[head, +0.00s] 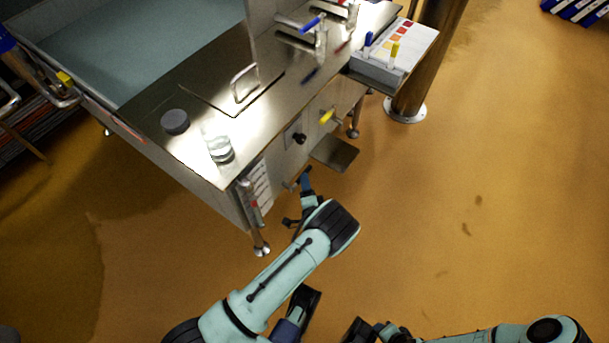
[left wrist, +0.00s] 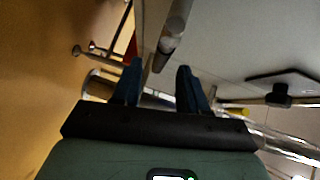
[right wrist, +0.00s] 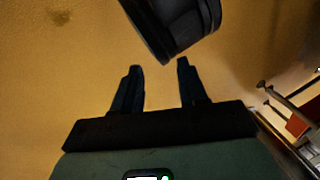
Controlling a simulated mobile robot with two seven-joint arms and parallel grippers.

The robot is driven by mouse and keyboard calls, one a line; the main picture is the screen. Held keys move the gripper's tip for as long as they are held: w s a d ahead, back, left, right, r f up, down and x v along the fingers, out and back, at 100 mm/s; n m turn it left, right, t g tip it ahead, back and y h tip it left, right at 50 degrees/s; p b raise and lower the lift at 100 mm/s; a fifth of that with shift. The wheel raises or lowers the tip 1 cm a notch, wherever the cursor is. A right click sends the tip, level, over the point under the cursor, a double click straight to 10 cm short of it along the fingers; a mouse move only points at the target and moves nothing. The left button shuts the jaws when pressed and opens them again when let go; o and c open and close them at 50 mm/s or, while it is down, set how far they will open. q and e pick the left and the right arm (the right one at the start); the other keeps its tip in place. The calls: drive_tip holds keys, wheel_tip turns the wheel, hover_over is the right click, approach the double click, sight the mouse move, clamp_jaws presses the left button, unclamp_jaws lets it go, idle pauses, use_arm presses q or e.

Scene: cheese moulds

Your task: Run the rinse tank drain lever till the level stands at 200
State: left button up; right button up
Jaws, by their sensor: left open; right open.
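The steel rinse tank (head: 85,55) stands at upper left. An upright gauge tube (head: 249,203) with a red mark is at its near corner, beside a white scale plate (head: 262,180); its reading is too small to tell. A yellow-handled lever (head: 327,117) and a black knob (head: 298,138) are on the front panel; I cannot tell which lever drains the tank. My left gripper (head: 303,184) is open below the front panel. In the left wrist view, a grey metal bar (left wrist: 172,32) lies ahead of its fingers (left wrist: 157,85), apparently ungripped. My right gripper (right wrist: 160,80) is open and empty above the floor.
A glass beaker (head: 217,148) and a dark round puck (head: 175,121) stand on the steel top. Taps (head: 310,35) and a small rack with coloured handles (head: 392,60) are farther back. A steel column (head: 425,60) stands beyond.

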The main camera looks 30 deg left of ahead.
use_arm(q)
drive_tip(key=shift+b+x, duration=0.5)
drive_tip(key=shift+x, duration=1.85)
use_arm(e)
drive_tip(key=shift+w+d+f+t, duration=0.25)
drive_tip(key=shift+w+f, duration=0.1)
drive_tip(key=shift+w, duration=0.2)
drive_tip(key=shift+w+d+f+t, duration=0.15)
drive_tip(key=shift+w+d+f, duration=0.15)
drive_tip(key=shift+w, duration=0.2)
use_arm(q)
clamp_jaws()
